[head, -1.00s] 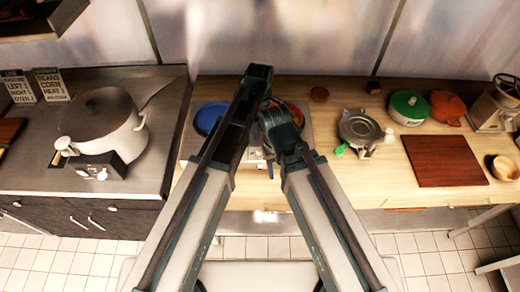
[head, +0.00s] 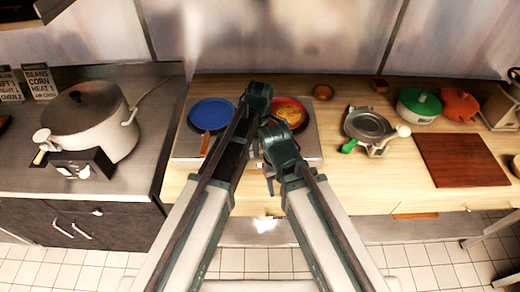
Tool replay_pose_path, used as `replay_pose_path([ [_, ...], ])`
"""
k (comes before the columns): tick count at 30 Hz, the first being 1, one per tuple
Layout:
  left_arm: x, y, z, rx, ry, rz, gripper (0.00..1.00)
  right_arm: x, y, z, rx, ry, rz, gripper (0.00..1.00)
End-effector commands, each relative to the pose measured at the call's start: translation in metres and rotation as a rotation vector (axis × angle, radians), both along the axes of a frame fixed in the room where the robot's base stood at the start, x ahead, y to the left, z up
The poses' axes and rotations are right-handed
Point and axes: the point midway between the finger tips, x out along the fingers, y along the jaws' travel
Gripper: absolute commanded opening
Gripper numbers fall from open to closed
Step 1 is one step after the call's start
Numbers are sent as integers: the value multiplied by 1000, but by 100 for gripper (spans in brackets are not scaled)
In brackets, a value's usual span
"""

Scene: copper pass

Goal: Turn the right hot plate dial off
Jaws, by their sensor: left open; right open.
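The hot plate (head: 185,150) is a silver slab on the wooden counter, largely behind my arms. A blue pan (head: 210,115) sits on its left side and a red pan (head: 297,108) with yellowish food on its right side. My arms cover the middle of its front edge, so I cannot make out the right dial or its setting. My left gripper (head: 255,146) is open in front of the hot plate's middle, mostly hidden by its wrist. My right gripper (head: 268,178) is open, lower, near the front edge, partly hidden by its own arm.
A large lidded pot (head: 90,125) stands on a dark-fronted unit at left. To the right are a grey metal appliance (head: 370,125), a green-lidded pot (head: 418,106), an orange pot (head: 461,106) and a brown board (head: 463,160). The counter's front strip is partly clear.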

Motion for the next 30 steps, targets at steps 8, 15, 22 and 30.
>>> replay_pose_path([
  [8, 0, 0, -1, 0, 0, 0, 71, 0, 0, -1, 0, 0, 0, 54],
  [15, 0, 0, -1, 0, 0, 0, 30, 0, 0, -1, 0, 0, 0, 54],
  [22, 0, 0, -1, 0, 0, 0, 0, 0, 0, -1, 0, 0, 0, 54],
  [30, 0, 0, -1, 0, 0, -30, 0, 0, 0, -1, 0, 0, 0, 54],
])
